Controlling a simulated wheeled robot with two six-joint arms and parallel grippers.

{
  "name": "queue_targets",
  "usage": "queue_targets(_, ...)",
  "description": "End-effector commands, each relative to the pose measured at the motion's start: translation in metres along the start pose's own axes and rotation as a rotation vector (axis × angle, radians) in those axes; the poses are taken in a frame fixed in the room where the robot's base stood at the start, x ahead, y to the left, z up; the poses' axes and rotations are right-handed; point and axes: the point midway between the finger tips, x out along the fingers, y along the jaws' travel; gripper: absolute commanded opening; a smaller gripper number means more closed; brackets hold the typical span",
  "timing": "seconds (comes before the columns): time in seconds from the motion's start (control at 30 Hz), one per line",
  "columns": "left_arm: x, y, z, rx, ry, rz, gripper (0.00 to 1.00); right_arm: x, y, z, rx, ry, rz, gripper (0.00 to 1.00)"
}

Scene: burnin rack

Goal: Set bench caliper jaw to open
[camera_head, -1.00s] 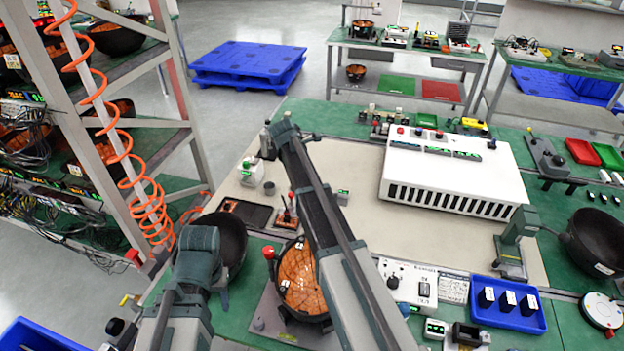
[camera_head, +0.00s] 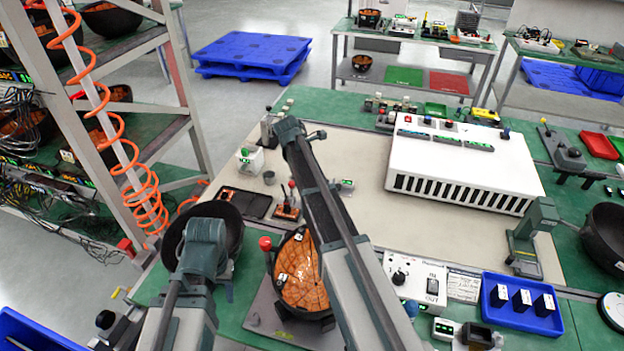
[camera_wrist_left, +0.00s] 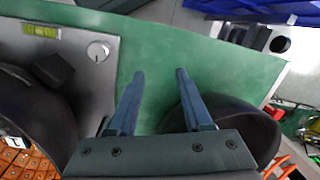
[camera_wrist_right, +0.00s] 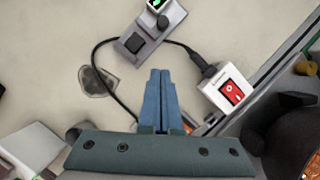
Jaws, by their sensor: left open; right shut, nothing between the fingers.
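I cannot tell for certain which item is the bench caliper. My left gripper (camera_wrist_left: 160,72) is open and empty above green bench top, between a grey plate (camera_wrist_left: 85,25) and a dark bowl (camera_wrist_left: 240,125). My right gripper (camera_wrist_right: 160,72) is shut and empty above the beige mat, beside a white box with a red switch (camera_wrist_right: 232,92). In the head view its fingers are hidden behind my right arm.
A white slotted unit (camera_head: 470,165) stands on the beige mat (camera_head: 400,230). A blue tray (camera_head: 550,325) with black blocks lies at front right. An orange-filled bowl (camera_head: 300,285) sits between my arms. A rack with an orange coiled hose (camera_head: 110,120) stands left.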

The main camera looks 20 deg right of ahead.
Motion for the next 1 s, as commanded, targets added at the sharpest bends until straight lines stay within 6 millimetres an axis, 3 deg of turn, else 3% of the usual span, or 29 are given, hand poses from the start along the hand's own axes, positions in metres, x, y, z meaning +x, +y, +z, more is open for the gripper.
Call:
queue_targets(0.03, 0.015, 0.001, -0.001, 0.0, 0.0, 0.0, 0.5, 0.015, 0.0, -0.002, 0.001, 0.0, 0.0, 0.0)
queue_targets(0.27, 0.044, 0.004, -0.003, 0.0, 0.0, 0.0, 0.5, 0.047, 0.0, -0.002, 0.0, 0.0, 0.0, 0.0)
queue_targets(0.53, 0.037, 0.004, -0.002, 0.0, 0.0, 0.0, 0.5, 0.053, 0.0, 0.031, 0.002, 0.0, -0.001, 0.0)
queue_targets(1.0, 0.037, 0.004, -0.002, 0.0, 0.0, 0.0, 0.5, 0.056, 0.0, 0.037, -0.001, 0.0, 0.0, 0.0)
